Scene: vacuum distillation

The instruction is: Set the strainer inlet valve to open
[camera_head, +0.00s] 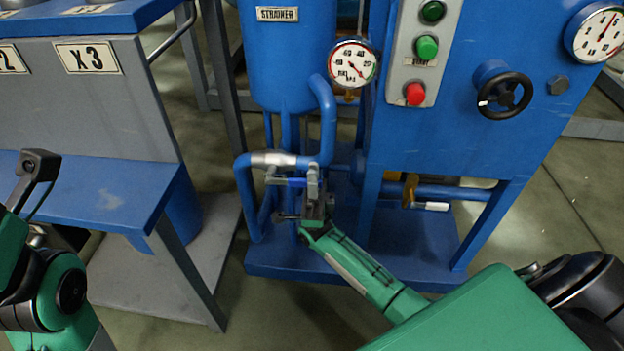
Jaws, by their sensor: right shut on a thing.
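The blue strainer tank (290,55) stands at top centre, with a plate reading STRAINER. Blue pipes (246,205) loop below it. A pale metal fitting (275,159) sits in the horizontal pipe, and a valve handle with a blue grip (290,182) lies just under it. My right gripper (311,185) reaches up from the lower right and is shut on the handle. Its fingers hide the handle's right end. Part of my left arm shows at the left edge, but its fingers do not show.
A round gauge (352,63) hangs right of the strainer. A blue panel carries green and red buttons (415,93) and a black handwheel (504,94). Another valve with a white-tipped handle (430,206) is at right. A grey-blue bench (90,195) stands at left.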

